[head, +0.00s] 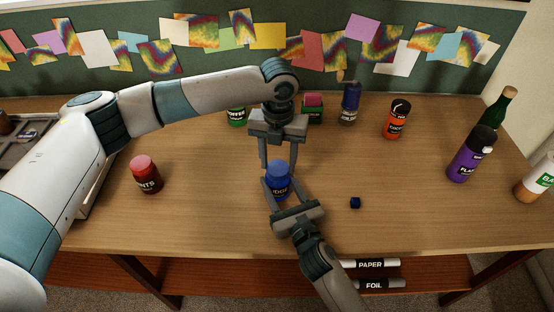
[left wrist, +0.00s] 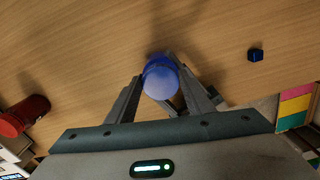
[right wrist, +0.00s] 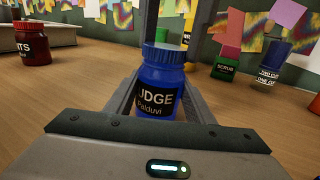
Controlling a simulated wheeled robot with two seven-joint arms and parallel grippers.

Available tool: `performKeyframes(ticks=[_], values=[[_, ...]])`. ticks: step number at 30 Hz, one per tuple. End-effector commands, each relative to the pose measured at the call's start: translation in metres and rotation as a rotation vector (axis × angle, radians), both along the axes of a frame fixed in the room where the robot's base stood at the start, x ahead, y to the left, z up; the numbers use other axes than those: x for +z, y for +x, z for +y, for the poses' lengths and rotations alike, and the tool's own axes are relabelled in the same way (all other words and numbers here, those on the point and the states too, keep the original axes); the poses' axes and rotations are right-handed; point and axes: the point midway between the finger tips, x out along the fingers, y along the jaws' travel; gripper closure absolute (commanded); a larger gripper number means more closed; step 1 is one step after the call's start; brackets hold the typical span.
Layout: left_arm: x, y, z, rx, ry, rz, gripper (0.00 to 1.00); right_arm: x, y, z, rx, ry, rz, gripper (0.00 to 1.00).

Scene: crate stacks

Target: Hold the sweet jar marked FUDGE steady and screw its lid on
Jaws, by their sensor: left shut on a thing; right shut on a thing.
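The blue sweet jar (head: 279,189) stands upright on the table; in the right wrist view the jar (right wrist: 160,90) shows a dark label reading "UDGE", partly cut off. Its blue lid (head: 279,168) sits on top of the jar mouth; whether it is fully tight cannot be told. My left gripper (head: 278,166) reaches down from above and is shut on the lid, which also shows between its fingers in the left wrist view (left wrist: 161,82). My right gripper (head: 278,189) comes from the front, low down, and is shut on the jar body.
A red jar (head: 146,176) stands at left. A small dark blue cube (head: 355,203) lies right of the jar. An orange jar (head: 396,120), a blue bottle (head: 349,105) and a green jar (head: 237,117) stand behind. A purple bottle (head: 466,160) is at right. The table's middle right is free.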

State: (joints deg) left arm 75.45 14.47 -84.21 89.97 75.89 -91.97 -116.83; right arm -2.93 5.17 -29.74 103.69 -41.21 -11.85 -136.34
Motion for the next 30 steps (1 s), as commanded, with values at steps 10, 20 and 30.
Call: performKeyframes(ticks=[10, 20, 30], values=[[0.0006, -0.0009, -0.0032, -0.546, 0.0, -0.001, 0.73, -0.0009, -0.0001, -0.0006, -0.001, -0.001, 0.002, 1.0], [0.0007, -0.0024, -0.0045, -0.892, 0.0, -0.001, 0.73, -0.0011, -0.0002, -0.0006, -0.001, -0.001, 0.002, 1.0], [0.0007, -0.0023, -0.0044, -0.899, 0.0, -0.001, 0.38, -0.0012, -0.0002, -0.0006, -0.001, -0.001, 0.003, 1.0]])
